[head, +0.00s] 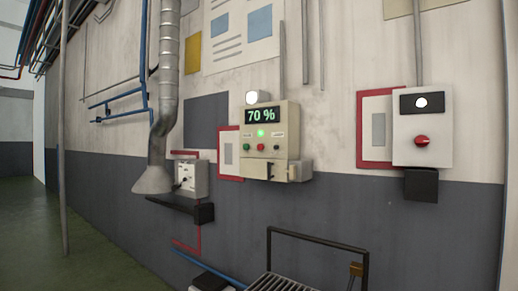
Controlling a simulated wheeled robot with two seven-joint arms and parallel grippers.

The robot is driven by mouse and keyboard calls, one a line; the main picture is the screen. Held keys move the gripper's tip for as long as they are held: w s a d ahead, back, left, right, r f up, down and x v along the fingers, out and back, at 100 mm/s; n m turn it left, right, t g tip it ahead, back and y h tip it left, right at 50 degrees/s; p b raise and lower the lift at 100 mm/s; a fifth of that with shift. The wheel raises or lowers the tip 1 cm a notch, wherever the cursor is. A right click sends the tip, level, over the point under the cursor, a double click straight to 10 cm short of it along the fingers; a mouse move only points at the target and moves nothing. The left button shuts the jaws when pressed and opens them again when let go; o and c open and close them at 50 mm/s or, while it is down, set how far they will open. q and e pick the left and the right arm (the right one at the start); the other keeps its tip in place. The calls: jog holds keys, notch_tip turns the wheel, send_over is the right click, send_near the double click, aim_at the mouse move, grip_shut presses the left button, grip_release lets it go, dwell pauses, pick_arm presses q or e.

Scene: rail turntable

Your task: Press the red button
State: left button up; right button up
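A beige control panel (292,118) hangs on the wall at the middle of the head view. Its display (262,115) reads 70 %, with a lit green lamp (261,132) below it. A row of small buttons sits under the lamp, and the red button (261,147) is in the middle of that row. A grey box (437,125) on the right wall carries a red knob (422,140) under a white lamp (422,102). Neither of my grippers is in view, and nothing touches the panel.
A small white switch box (200,180) and a wide grey duct (168,70) are left of the panel. A dark ledge (180,205) sticks out below them. A dark railing (318,241) with a slatted surface (282,284) stands below the panel. Green floor (100,250) is clear at left.

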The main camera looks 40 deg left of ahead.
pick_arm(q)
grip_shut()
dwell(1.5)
